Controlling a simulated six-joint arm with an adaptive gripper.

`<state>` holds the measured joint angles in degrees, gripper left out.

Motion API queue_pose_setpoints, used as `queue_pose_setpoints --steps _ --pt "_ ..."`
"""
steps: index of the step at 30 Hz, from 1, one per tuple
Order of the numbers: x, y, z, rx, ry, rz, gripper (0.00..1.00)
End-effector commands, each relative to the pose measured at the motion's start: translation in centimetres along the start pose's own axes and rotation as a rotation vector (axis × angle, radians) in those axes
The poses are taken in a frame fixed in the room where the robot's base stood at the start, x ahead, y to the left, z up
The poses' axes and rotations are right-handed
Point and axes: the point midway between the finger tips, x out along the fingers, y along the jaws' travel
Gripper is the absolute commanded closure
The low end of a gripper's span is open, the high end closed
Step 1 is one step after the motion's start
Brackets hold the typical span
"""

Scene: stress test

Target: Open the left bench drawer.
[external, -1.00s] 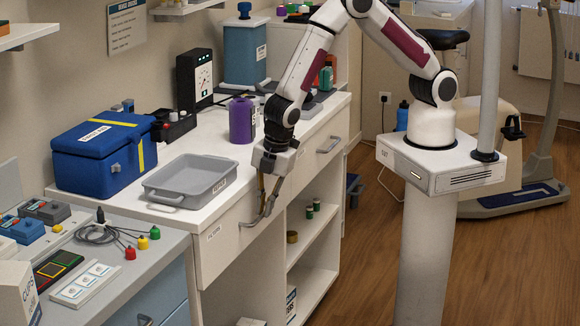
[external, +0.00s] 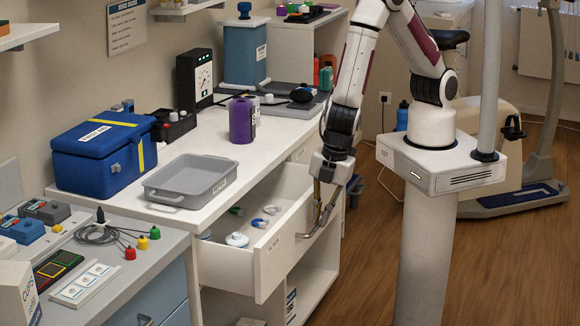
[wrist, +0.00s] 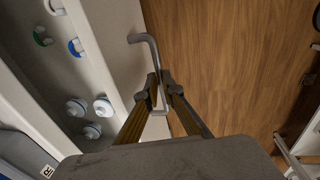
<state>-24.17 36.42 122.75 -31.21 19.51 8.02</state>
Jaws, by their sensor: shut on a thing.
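The left bench drawer (external: 275,262) stands pulled well out from the white bench, with its inside showing. Inside lie a round white item (external: 237,239) and blue-and-white curved items (external: 259,222). The wrist view shows several round white items (wrist: 75,107) and curved clips in it. My gripper (external: 318,208) is at the drawer's front face, pointing down. In the wrist view my gripper (wrist: 158,92) is shut on the grey bar handle (wrist: 150,42), whose one end shows beyond the fingers.
A grey tray (external: 190,184) sits on the bench top above the drawer, near its front edge. The wooden floor (external: 370,270) in front of the drawer is clear up to my pedestal.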

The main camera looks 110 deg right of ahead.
Motion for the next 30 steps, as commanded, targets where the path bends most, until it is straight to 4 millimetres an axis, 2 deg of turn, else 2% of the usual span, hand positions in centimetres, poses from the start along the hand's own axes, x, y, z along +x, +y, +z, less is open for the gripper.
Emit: queue_pose_setpoints --steps 1,6,15,21,30 --pt "-0.2 -1.2 0.0 -0.006 -0.001 -0.001 1.0" --pt "-0.8 -4.5 0.0 -0.007 -0.001 -0.001 1.0" --pt "-1.8 -9.7 0.0 -0.005 -0.001 -0.001 1.0" --pt "-2.1 -11.8 -0.1 -0.003 -0.001 -0.001 1.0" --pt "-2.3 -12.8 -0.1 -0.001 -0.002 -0.001 1.0"
